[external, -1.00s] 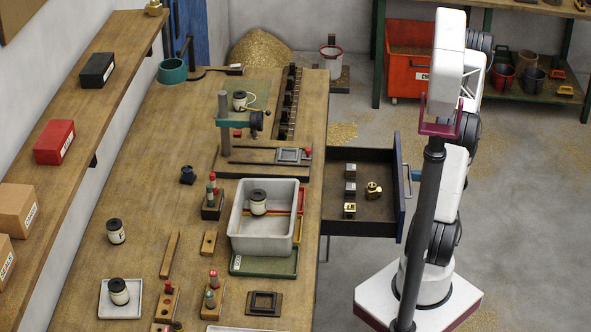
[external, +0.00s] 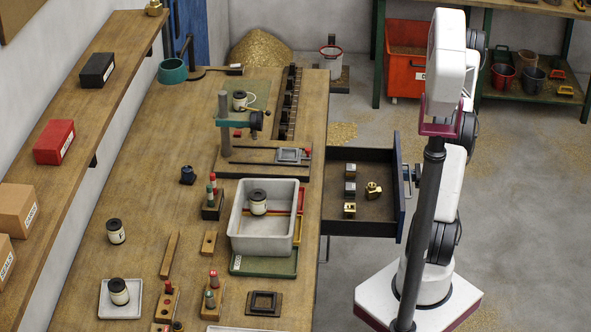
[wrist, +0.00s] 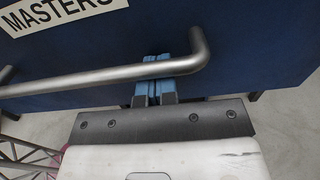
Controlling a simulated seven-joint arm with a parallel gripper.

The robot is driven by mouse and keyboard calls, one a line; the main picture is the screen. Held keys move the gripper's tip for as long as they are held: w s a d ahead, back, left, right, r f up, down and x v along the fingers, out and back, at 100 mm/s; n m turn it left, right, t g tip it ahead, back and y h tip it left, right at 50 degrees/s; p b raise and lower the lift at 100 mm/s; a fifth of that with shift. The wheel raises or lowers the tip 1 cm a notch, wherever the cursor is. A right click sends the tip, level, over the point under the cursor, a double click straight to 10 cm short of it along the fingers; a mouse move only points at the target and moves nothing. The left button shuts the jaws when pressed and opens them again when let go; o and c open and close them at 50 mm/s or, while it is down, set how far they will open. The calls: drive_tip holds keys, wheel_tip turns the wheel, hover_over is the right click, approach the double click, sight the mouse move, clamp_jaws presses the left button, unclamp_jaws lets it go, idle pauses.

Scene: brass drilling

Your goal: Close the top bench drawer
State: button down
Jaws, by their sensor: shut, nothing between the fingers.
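The top bench drawer (external: 398,200) is pulled out from the right side of the bench, its dark blue front facing my arm. The blue front (wrist: 240,50) fills the top of the wrist view, with a grey bar handle (wrist: 100,80) and a "MASTERS" label. My gripper (wrist: 155,60) is shut and empty, its blue fingers together. The fingers pass behind the handle bar as the wrist camera sees it, close to the drawer front; whether they touch it I cannot tell. In the external view my gripper (external: 411,173) is at the drawer's outer face, partly hidden.
Grey blocks (external: 350,180) and brass pieces (external: 373,190) lie in the drawer. A grey tub (external: 240,232) stands on the bench (external: 200,110) near the drawer side. A dark post (external: 420,240) blocks part of the external view.

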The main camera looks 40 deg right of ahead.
sight(369, 161)
drive_tip(key=x, duration=3.1)
drive_tip(key=shift+f, duration=0.1)
drive_tip(key=shift+d, duration=0.1)
drive_tip(key=shift+s+d, duration=0.2)
drive_tip(key=shift+d, duration=0.1)
drive_tip(key=shift+v, duration=7)
drive_tip(key=shift+s+a, duration=0.1)
drive_tip(key=shift+a, duration=0.05)
drive_tip(key=w+d, duration=0.3)
drive_tip(key=d, duration=0.1)
drive_tip(key=w+d, duration=0.3)
drive_tip(key=d, duration=0.1)
drive_tip(key=w+d, duration=0.3)
drive_tip(key=d, duration=0.2)
drive_tip(key=shift+w+f, duration=0.25)
drive_tip(key=shift+f, duration=0.05)
drive_tip(key=shift+a, duration=0.1)
